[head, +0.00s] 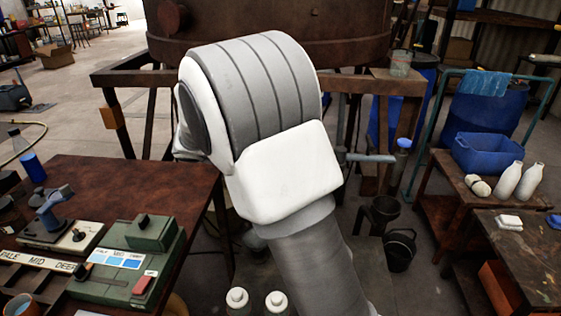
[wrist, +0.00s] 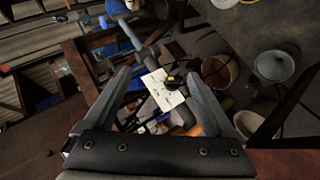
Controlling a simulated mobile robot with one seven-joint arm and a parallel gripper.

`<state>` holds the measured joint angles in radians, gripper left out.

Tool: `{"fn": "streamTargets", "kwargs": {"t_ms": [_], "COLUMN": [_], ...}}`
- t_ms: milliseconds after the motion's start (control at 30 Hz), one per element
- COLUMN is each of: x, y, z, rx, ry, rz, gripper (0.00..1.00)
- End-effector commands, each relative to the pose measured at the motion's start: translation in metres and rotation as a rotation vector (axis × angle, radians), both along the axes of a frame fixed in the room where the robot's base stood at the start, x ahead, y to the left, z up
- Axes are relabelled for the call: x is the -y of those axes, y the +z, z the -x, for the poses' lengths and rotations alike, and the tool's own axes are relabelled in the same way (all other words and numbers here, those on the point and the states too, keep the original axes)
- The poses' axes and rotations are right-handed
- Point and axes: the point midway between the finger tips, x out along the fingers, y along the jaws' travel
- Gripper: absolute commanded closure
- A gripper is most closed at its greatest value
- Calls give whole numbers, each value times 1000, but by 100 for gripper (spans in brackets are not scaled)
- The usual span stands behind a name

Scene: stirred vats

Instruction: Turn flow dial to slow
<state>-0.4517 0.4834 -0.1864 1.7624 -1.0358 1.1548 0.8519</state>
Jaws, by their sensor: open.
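In the wrist view, a small white plate (wrist: 162,92) with dark marks sits by a grey pipe. A dark knob with a yellowish spot (wrist: 172,80) is at its upper right edge; this looks like the flow dial, but its lettering and setting are too small to read. My gripper (wrist: 158,74) is open, with the plate and knob showing between its fingers and nothing held. The knob appears beyond the fingertips; I cannot tell the exact gap. In the head view my arm hides the dial and my gripper.
In the head view, a grey pipe (head: 370,157) sticks out right of my arm, below the large rusty vat (head: 270,22). Black buckets (head: 399,250) stand on the floor. A table with a green box (head: 130,262) is at left, a bench with white bottles (head: 506,180) at right.

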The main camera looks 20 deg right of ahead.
Motion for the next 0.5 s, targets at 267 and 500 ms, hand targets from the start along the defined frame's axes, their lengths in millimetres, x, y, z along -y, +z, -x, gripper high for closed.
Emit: {"fn": "streamTargets", "kwargs": {"t_ms": [267, 500], "x": [-33, -41], "y": [-54, -65], "z": [-53, -68], "rx": [84, 118], "ry": [84, 111], "rz": [193, 242], "gripper": [10, 10]}}
